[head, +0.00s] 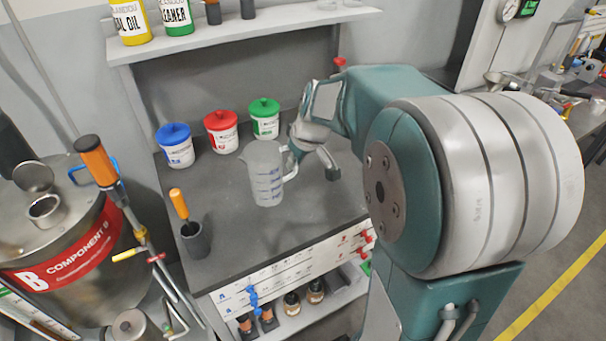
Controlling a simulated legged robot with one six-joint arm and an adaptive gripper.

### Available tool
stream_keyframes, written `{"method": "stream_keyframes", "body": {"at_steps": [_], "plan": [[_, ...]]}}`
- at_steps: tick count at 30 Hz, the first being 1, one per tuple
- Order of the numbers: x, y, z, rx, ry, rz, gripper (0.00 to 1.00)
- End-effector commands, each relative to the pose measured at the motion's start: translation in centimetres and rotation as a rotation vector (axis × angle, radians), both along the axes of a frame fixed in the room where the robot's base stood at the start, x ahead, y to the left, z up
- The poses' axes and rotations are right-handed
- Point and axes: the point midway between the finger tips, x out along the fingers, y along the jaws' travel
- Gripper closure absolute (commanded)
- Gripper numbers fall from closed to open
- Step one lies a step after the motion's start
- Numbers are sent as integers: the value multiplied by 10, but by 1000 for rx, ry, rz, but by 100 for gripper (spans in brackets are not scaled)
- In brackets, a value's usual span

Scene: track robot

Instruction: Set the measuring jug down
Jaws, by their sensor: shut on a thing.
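The measuring jug (264,175) is a clear, whitish jug with blue graduation marks, near the middle of the grey bench top (233,237). It looks upright, with its handle toward the right. My gripper (296,158) is at the handle side of the jug, shut on it. The fingertips are partly hidden by the handle and my wrist. I cannot tell whether the jug's base touches the bench top or hangs a little above it.
Tubs with blue (175,146), red (221,132) and green (264,118) lids stand behind the jug. A dark cup (196,241) with an orange-handled tool (179,204) stands front left. A large Component B drum (70,262) is at left. Bench top right of the jug looks clear.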

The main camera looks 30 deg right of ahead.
Motion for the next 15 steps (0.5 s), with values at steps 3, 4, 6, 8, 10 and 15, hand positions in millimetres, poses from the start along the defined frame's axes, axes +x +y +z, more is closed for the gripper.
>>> {"method": "stream_keyframes", "body": {"at_steps": [3,4,6,8,10,15], "plan": [[17,-19,-12,2,3,-6,100],[22,-23,-15,0,1,-4,100],[31,-33,-21,-1,1,-4,100],[37,-38,-33,2,4,-3,100],[44,-46,-45,0,3,-3,100],[57,-60,-67,0,0,-2,100]]}}
